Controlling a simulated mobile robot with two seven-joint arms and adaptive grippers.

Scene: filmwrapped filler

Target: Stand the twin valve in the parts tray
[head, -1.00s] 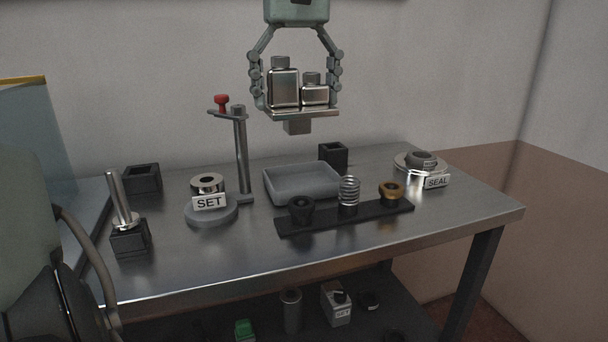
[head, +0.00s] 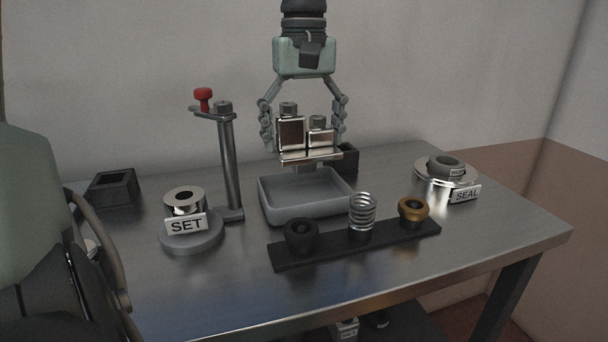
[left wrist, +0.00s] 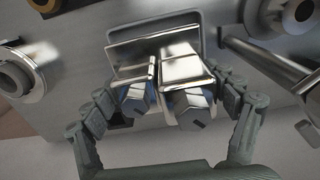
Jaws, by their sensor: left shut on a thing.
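The twin valve is a shiny metal piece with two capped blocks, one taller, on a flat plate with a short stub below. It is upright in the head view (head: 291,133) and also fills the middle of the left wrist view (left wrist: 180,66). My left gripper (head: 304,130) comes down from above with its fingers shut on the valve's two sides; they also show in the left wrist view (left wrist: 168,105). The grey parts tray (head: 305,207) is shallow and looks empty. The stub is at its far rim in the picture; I cannot tell the gap. My right gripper is not in view.
A post with a red knob (head: 203,94) rises left of the tray, beside the SET stand (head: 192,238). A black strip (head: 335,246) holding a dark ring, spring and brass ring lies in front. A dark box (head: 347,158) stands behind; the SEAL stand (head: 432,177) is right.

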